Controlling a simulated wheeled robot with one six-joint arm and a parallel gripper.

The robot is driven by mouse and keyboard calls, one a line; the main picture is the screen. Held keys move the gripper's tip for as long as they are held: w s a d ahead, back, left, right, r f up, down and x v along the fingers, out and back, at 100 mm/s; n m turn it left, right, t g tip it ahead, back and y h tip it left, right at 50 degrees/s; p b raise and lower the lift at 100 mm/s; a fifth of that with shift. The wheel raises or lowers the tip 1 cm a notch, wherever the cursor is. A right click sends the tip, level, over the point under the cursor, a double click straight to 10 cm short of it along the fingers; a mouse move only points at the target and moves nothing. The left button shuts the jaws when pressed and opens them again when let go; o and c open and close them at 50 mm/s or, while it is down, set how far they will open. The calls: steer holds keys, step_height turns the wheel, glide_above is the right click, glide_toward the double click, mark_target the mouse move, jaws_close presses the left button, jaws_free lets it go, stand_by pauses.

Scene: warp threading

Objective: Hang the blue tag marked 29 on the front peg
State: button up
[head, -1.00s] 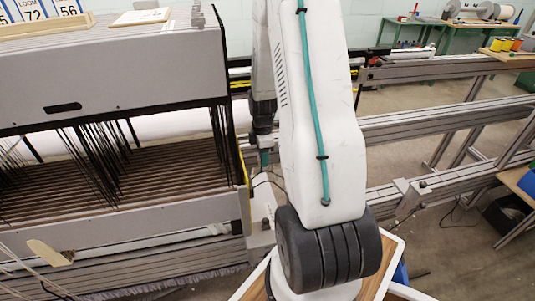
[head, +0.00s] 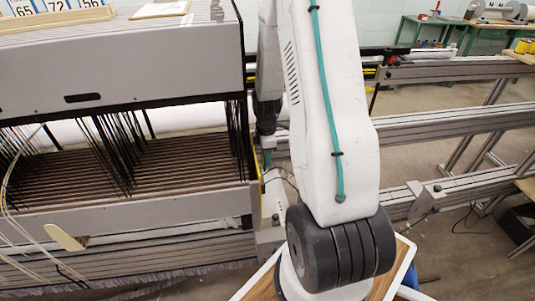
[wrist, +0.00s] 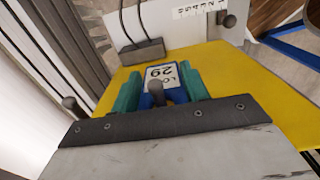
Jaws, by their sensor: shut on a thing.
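The blue tag (wrist: 162,74) shows in the wrist view with a white face, its 29 upside down in the picture. My gripper (wrist: 161,88) has teal fingers on both sides of the tag and is shut on it. A dark, round-headed peg (wrist: 156,92) overlaps the tag's near edge; I cannot tell whether it passes through the tag. Another dark peg (wrist: 73,105) stands at the left and a third (wrist: 228,20) at the upper right. In the head view my gripper (head: 267,158) is partly hidden by my arm, beside the loom's right end.
A yellow panel (wrist: 240,85) lies behind the tag. A grey block with two dark cables (wrist: 142,51) is close beyond it. The grey loom (head: 110,80) with dark heddles fills the left of the head view. Metal rails (head: 450,120) run to the right.

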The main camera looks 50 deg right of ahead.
steer(key=shift+a+f, duration=0.1)
steer(key=shift+a, duration=0.15)
steer(key=o, duration=1.1)
steer(key=r, duration=0.8)
steer(key=shift+d, duration=0.3)
